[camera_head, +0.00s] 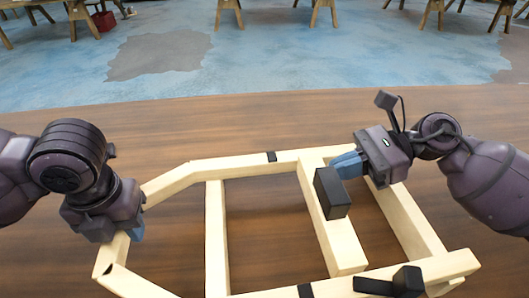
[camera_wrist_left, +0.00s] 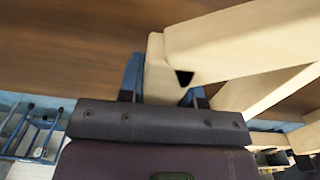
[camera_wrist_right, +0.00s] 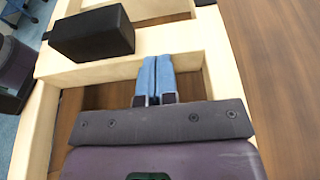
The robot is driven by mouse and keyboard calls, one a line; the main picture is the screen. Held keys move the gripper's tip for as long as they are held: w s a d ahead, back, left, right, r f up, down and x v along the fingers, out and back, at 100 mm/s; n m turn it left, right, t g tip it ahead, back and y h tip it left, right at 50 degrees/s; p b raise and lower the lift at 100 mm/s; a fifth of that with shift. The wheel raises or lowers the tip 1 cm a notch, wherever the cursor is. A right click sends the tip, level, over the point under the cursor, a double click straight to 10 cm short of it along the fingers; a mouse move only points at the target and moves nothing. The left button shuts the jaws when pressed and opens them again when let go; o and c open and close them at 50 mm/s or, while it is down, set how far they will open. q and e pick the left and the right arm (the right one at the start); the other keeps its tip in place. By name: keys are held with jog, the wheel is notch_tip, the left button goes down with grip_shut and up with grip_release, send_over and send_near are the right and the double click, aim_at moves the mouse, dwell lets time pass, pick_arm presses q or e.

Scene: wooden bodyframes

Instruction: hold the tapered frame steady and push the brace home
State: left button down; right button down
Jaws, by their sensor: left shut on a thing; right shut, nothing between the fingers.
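The tapered frame (camera_head: 230,165) is pale wood and lies on the brown table, its narrow end at the left. My left gripper (camera_head: 136,228) is shut on the frame's left end piece; the left wrist view shows its fingers around the wood (camera_wrist_left: 157,75). A pale bar that looks like the brace (camera_head: 334,240) crosses the frame right of centre. A black block (camera_head: 328,193) is on it, also seen in the right wrist view (camera_wrist_right: 92,35). My right gripper (camera_head: 347,165) is shut and empty at the bar's far end. Finger contact there is unclear.
Another crossbar (camera_head: 216,240) stands left of the brace, and an end bar (camera_head: 405,222) to its right. A black fitting (camera_head: 397,283) sits on the near rail (camera_head: 445,268). Bare table (camera_head: 240,118) lies beyond the frame. Wooden trestles (camera_head: 323,12) stand far off.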

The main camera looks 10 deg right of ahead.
aim_at(312, 173)
jog(key=a, duration=0.4)
jog(key=shift+s+a, duration=0.1)
jog(key=shift+a, duration=0.1)
pick_arm(q)
jog(key=shift+d, duration=0.2)
pick_arm(e)
jog(key=shift+s+a, duration=0.15)
jog(key=shift+a, duration=0.1)
pick_arm(q)
jog(key=shift+r, duration=0.1)
pick_arm(e)
jog(key=shift+d, duration=0.45)
pick_arm(q)
jog(key=shift+a, duration=0.15)
pick_arm(e)
jog(key=f+v, duration=0.1)
jog(key=v, duration=1.2)
jog(key=shift+w+d, duration=0.25)
jog(key=shift+d, duration=0.2)
jog(key=shift+r, duration=0.1)
